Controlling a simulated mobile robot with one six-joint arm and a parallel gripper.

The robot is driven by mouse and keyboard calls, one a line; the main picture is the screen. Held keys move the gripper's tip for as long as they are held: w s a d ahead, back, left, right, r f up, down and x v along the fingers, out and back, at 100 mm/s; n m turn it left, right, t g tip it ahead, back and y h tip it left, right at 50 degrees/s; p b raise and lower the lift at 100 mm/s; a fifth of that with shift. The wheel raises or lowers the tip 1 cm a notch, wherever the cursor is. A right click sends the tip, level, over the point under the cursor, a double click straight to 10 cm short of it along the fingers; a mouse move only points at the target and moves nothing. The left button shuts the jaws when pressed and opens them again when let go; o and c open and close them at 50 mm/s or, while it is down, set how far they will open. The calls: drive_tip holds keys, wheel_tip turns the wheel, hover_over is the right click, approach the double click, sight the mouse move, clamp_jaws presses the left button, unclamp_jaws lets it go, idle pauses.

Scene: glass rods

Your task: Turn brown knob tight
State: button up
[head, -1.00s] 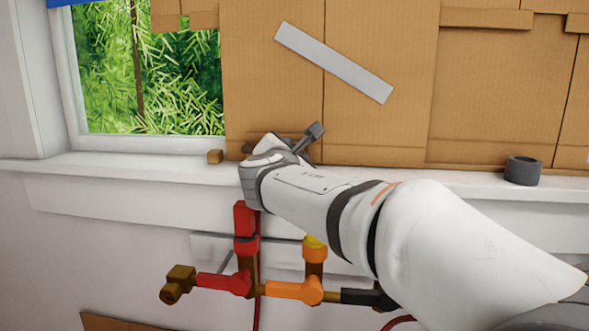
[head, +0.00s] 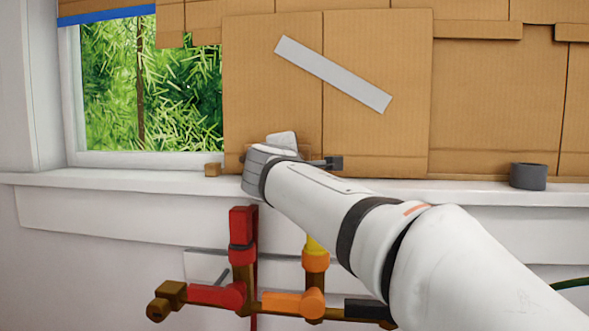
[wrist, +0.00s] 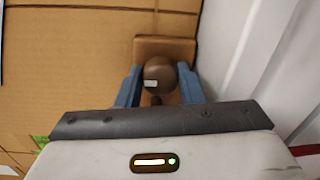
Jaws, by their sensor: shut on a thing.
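The brown knob (wrist: 158,72) is round, with a small pale label on its face. It stands out from a square brown base (wrist: 165,46) at the cardboard. In the wrist view my gripper (wrist: 160,78) has one blue finger on each side of the knob and is shut on it. In the head view my gripper (head: 272,163) is just above the window sill, in front of the cardboard. There my own wrist hides the fingers and the knob.
Red (head: 214,295) and orange (head: 290,303) pipe fittings run below. Grey tape (head: 335,74) crosses the cardboard (head: 380,120). A window (head: 150,90) is left.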

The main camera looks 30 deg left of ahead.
idle(0.4)
drive_tip(key=o, duration=0.7)
drive_tip(key=v, duration=0.7)
drive_tip(key=shift+s, duration=0.4)
drive_tip(key=shift+d, duration=0.15)
